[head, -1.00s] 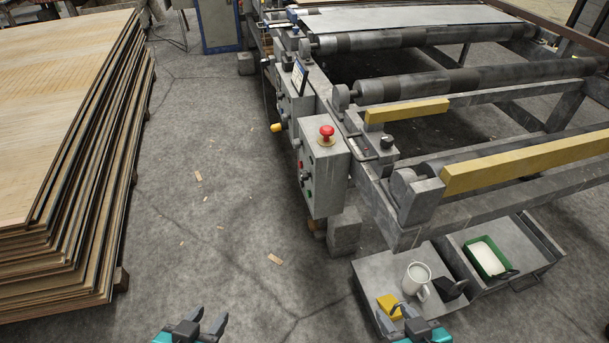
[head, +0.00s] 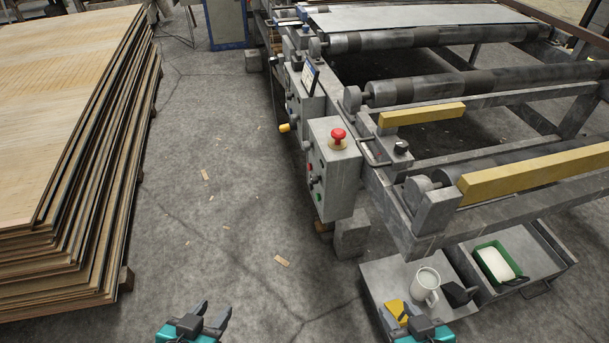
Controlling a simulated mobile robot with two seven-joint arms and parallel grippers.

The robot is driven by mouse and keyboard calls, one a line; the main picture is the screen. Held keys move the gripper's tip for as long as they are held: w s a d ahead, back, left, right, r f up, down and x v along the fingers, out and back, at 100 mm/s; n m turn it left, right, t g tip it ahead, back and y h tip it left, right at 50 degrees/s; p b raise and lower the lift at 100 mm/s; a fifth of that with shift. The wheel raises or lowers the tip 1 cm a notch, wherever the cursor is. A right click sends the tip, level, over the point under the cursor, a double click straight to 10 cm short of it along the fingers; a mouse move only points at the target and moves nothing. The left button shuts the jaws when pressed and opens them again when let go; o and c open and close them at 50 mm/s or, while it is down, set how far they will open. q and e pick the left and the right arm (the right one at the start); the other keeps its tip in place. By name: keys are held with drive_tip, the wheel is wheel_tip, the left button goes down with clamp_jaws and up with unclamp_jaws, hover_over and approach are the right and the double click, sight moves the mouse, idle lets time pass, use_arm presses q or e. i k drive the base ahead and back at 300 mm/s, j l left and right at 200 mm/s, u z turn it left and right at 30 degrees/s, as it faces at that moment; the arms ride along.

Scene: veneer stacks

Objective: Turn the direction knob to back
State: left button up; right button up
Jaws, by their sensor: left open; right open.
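A grey control box (head: 335,158) with a red mushroom button (head: 338,136) on top hangs at the machine's near left corner. Its left side carries a black knob (head: 313,180) and small red and green buttons, seen at a steep slant. Another black knob (head: 401,147) stands on the machine frame to the right. No label is readable, so I cannot tell which is the direction knob or where it points. My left gripper (head: 215,311) is open and empty at the bottom, over the floor. My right gripper (head: 395,314) is open in front of the lower tray, apart from the knobs.
A tall veneer stack (head: 70,130) fills the left side. A tray (head: 378,275) holds a white mug (head: 426,284) and a yellow object (head: 397,309); a green container (head: 495,263) is beside it. Rollers and yellow bars (head: 422,114) extend right. The floor between stack and machine is mostly clear.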

sight(314, 178)
drive_tip(key=i+j, duration=0.5)
drive_tip(key=i, duration=0.2)
drive_tip(key=i+j, duration=0.55)
drive_tip(key=i, duration=0.15)
drive_tip(key=i+j, duration=0.5)
drive_tip(key=i, duration=0.2)
drive_tip(key=i+j, duration=0.5)
drive_tip(key=i, duration=0.2)
drive_tip(key=i+j+z, duration=0.1)
drive_tip(key=z, duration=0.25)
drive_tip(key=i+j+z, duration=0.1)
drive_tip(key=z, duration=0.3)
drive_tip(key=i+j+z, duration=0.1)
drive_tip(key=z, duration=2.85)
